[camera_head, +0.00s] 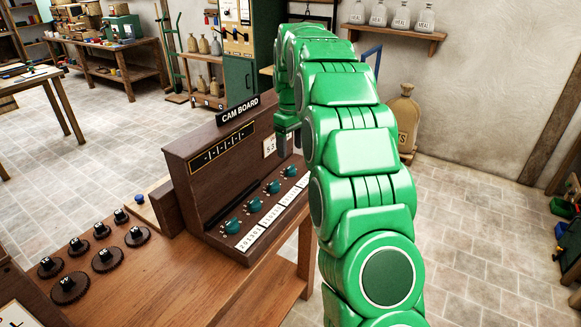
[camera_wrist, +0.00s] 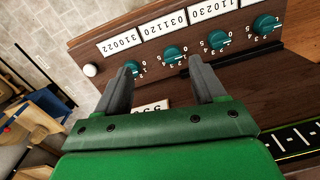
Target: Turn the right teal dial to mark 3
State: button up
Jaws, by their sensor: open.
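The cam board (camera_head: 205,165) is a brown wooden console with a row of teal dials along its sloping front. The rightmost teal dial (camera_head: 290,171) sits at the far end of the row. In the wrist view, which is turned round, this dial (camera_wrist: 135,67) is at the left end, partly hidden behind the left finger. Its mark cannot be read. My gripper (camera_head: 287,143) is open and empty above the right end of the board. In the wrist view its two fingers (camera_wrist: 167,82) point toward the dial row, with the dial near the left fingertip, not between the fingers.
Other teal dials (camera_head: 254,205) stand close beside it, with white number cards (camera_head: 250,238) along the front. Dark round cams (camera_head: 106,259) lie on the bench (camera_head: 185,275). A sack (camera_head: 404,118) stands by the wall.

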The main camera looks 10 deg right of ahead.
jog(key=n, duration=0.2)
send_over(291, 170)
jog(key=f, duration=0.7)
jog(key=shift+w+f, duration=0.3)
jog(key=shift+w, duration=0.1)
jog(key=shift+f, duration=3.9)
jog(key=shift+c, duration=0.3)
jog(key=c, duration=1)
